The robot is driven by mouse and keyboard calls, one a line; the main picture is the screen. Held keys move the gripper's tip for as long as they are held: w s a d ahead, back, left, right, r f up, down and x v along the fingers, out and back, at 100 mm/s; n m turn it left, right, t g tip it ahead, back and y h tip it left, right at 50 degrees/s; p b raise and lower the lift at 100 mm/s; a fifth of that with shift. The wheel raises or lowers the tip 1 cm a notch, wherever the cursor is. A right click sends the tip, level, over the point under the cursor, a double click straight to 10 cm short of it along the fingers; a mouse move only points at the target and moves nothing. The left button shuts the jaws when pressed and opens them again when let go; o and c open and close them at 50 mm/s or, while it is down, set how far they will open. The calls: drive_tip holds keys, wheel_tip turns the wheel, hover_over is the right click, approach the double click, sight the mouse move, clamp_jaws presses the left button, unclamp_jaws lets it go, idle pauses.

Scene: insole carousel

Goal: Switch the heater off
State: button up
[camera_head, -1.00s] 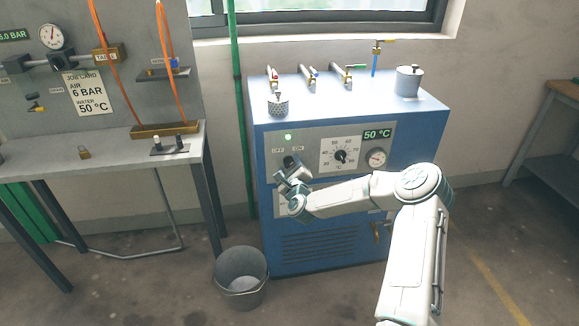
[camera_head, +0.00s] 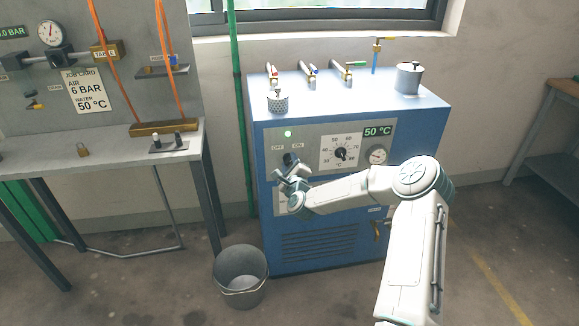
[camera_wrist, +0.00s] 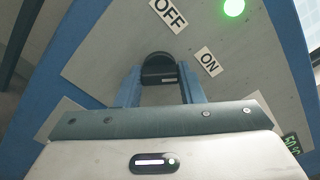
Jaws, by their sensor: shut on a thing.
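The heater (camera_head: 348,235) is a blue cabinet with a grey front panel. Its black rotary switch (camera_wrist: 160,70) sits below and between the OFF label (camera_wrist: 168,14) and the ON label (camera_wrist: 207,61) in the wrist view. My gripper (camera_wrist: 160,88) is shut on the switch, one finger on each side of it. In the head view my gripper (camera_head: 291,163) is at the panel's left part and hides most of the switch. The green lamp (camera_head: 288,134) above it is lit, and it also glows in the wrist view (camera_wrist: 234,7).
A dial (camera_head: 341,154), a 50 °C display (camera_head: 377,132) and a gauge (camera_head: 377,155) are right of the switch. Several valves and two metal pots stand on top. A bucket (camera_head: 241,278) is on the floor at front left.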

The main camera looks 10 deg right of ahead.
drive_tip(key=n+b, duration=0.4)
drive_tip(key=shift+f, duration=0.2)
drive_tip(key=n+b, duration=1)
drive_tip(key=shift+r+n+b, duration=0.1)
drive_tip(key=shift+n+b, duration=1.1)
drive_tip(key=shift+b, duration=0.15)
drive_tip(key=o, duration=1)
drive_tip(key=shift+r, duration=0.1)
drive_tip(key=shift+s, duration=0.1)
